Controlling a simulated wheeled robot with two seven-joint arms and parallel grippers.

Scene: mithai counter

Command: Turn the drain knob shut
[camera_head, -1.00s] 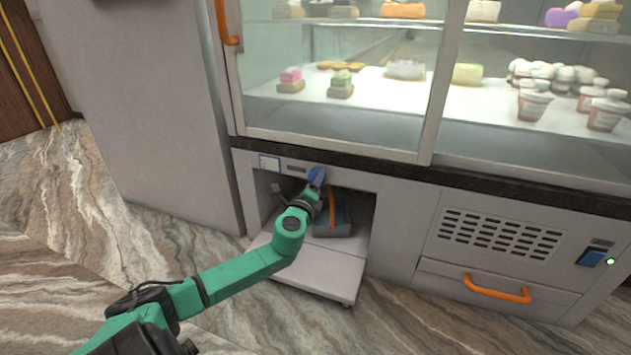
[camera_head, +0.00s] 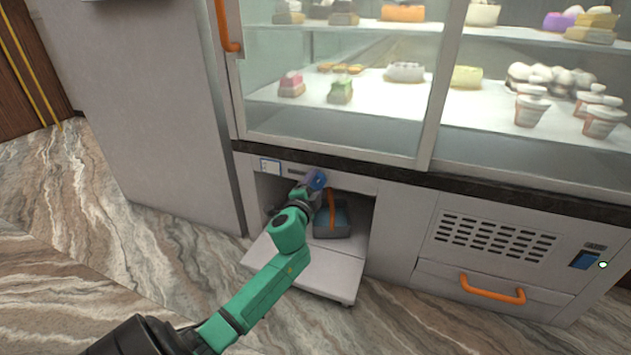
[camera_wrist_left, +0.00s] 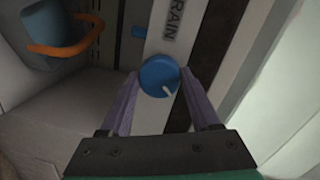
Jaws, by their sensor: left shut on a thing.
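The drain knob (camera_wrist_left: 158,76) is a round blue knob with a short white mark, on the panel strip beside the printed word "DRAIN" in the left wrist view. My left gripper (camera_wrist_left: 157,84) has its two purple fingers on either side of the knob and is shut on it. In the head view the blue knob (camera_head: 316,179) shows at the top of the low opening, with my left gripper (camera_head: 308,188) at it. The gripper partly hides the knob there. My right gripper is not in view.
Glass display doors with sweets are above. A vent grille (camera_head: 497,236) and an orange drawer handle (camera_head: 491,290) are to the right.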

